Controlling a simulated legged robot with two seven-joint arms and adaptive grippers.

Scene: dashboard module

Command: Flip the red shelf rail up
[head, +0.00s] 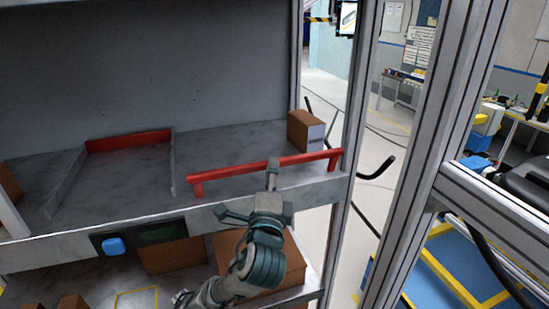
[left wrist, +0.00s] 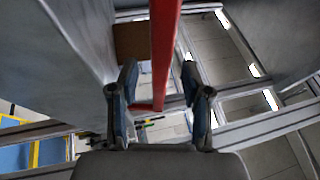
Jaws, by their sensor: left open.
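The red shelf rail (head: 232,173) runs along the front edge of the grey shelf in the head view, with a short bent leg at each end. My left gripper (head: 271,178) is in front of the rail's middle, and a finger overlaps the bar. In the left wrist view, the rail (left wrist: 165,35) passes between the two spread fingers of my left gripper (left wrist: 159,76). The jaws are open, with gaps seen on both sides of the bar. I cannot tell whether a finger touches it. My right gripper is not in view.
A brown box (head: 305,131) stands on the shelf behind the rail's right end. Another red rail (head: 128,141) lies farther back at left. A blue button (head: 113,246) is on the shelf front. Cartons (head: 284,262) sit below. A metal post (head: 440,130) rises at right.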

